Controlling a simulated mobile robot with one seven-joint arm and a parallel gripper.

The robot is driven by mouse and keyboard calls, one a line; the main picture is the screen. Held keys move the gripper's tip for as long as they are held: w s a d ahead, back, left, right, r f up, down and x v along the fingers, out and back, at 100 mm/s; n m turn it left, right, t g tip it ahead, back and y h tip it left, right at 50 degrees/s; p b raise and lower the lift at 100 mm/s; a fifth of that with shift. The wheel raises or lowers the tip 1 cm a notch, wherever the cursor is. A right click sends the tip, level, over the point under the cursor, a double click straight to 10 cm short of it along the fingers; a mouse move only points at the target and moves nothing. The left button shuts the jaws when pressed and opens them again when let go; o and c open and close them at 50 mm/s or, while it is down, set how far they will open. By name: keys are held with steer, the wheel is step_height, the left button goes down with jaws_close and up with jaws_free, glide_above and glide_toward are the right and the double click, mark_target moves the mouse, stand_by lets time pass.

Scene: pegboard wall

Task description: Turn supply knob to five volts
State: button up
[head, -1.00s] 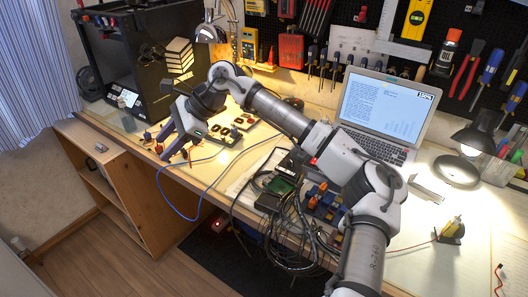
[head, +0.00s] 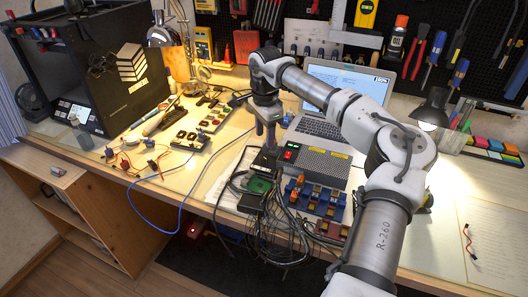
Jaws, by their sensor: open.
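A grey-and-black box (head: 318,164) with a lit red switch, a green light and yellow labels sits mid-bench in front of the laptop; it looks like the supply. I cannot make out its knob or any voltage marks at this size. My gripper (head: 269,142) points down at the left end of this box, with the fingers close to its rear left corner. The gripper is open and nothing shows between the fingers. Whether it touches the box cannot be told. My arm reaches over from the right.
Black cables (head: 285,225) and a green circuit board (head: 262,182) crowd the bench front. Blue terminal blocks (head: 316,198) stand before the box. The open laptop (head: 330,120) is behind. Small display modules (head: 188,138) and a blue cable lie to the left. A lamp (head: 430,112) stands right.

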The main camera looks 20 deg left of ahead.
mark_target(264, 157)
step_height(264, 157, down, 8)
steer(key=shift+a+r+p, duration=0.1)
steer(key=shift+p, duration=0.4)
steer(key=shift+c, duration=0.4)
jaws_close()
